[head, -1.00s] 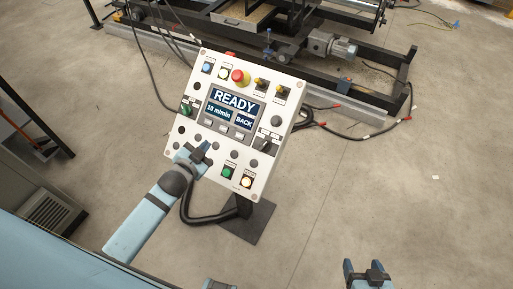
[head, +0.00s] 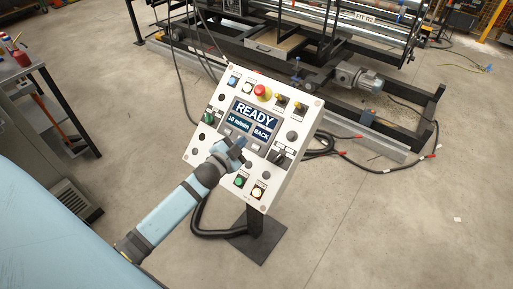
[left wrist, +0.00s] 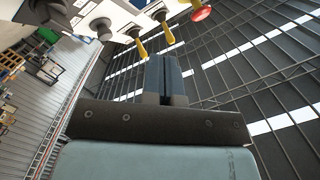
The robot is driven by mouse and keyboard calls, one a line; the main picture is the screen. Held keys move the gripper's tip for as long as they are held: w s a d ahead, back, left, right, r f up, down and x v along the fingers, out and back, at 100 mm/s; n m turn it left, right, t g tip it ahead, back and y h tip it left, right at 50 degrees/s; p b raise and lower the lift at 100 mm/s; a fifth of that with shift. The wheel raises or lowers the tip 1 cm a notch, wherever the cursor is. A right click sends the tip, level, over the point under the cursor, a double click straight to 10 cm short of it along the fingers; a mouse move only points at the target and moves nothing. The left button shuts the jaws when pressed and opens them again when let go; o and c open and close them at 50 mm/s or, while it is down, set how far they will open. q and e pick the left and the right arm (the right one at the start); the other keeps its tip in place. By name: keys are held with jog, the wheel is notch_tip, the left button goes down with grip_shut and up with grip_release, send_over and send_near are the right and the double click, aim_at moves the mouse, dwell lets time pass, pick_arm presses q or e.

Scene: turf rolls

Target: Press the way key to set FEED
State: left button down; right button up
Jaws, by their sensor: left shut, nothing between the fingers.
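A white control panel (head: 300,125) stands tilted on a post in the middle of the head view. Its screen (head: 254,108) reads READY, with 10 m/min at lower left and BACK at lower right. The row of grey keys under the screen is partly hidden by my left gripper (head: 238,150). The gripper is shut and empty, in front of the panel just below the screen; whether it touches a key I cannot tell. In the left wrist view its shut fingers (left wrist: 166,76) point up beside the panel's knobs. My right gripper is out of view.
The panel carries a red stop button (head: 260,91), yellow switches (head: 281,101), a black rotary knob (head: 278,156) and green (head: 239,181) and pale lit buttons (head: 257,191). A machine frame (head: 380,135) with cables stands behind. A workbench (head: 30,65) is at left.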

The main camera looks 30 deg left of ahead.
aim_at(256, 147)
pick_arm(q)
jog(key=w+f+b, duration=0.1)
jog(key=b, duration=0.1)
jog(key=w+f+b, duration=0.1)
jog(key=f+b, duration=0.1)
jog(key=w+f+b, duration=0.2)
jog(key=shift+d+f, duration=0.2)
jog(key=shift+w+d+f+b, duration=0.1)
jog(key=shift+w+f+b, duration=0.3)
jog(key=shift+w+f, duration=0.25)
jog(key=shift+w, duration=0.15)
dwell(0.8)
jog(key=shift+f, duration=0.1)
dwell(0.5)
jog(key=shift+w+f, duration=0.25)
jog(key=shift+w, duration=0.05)
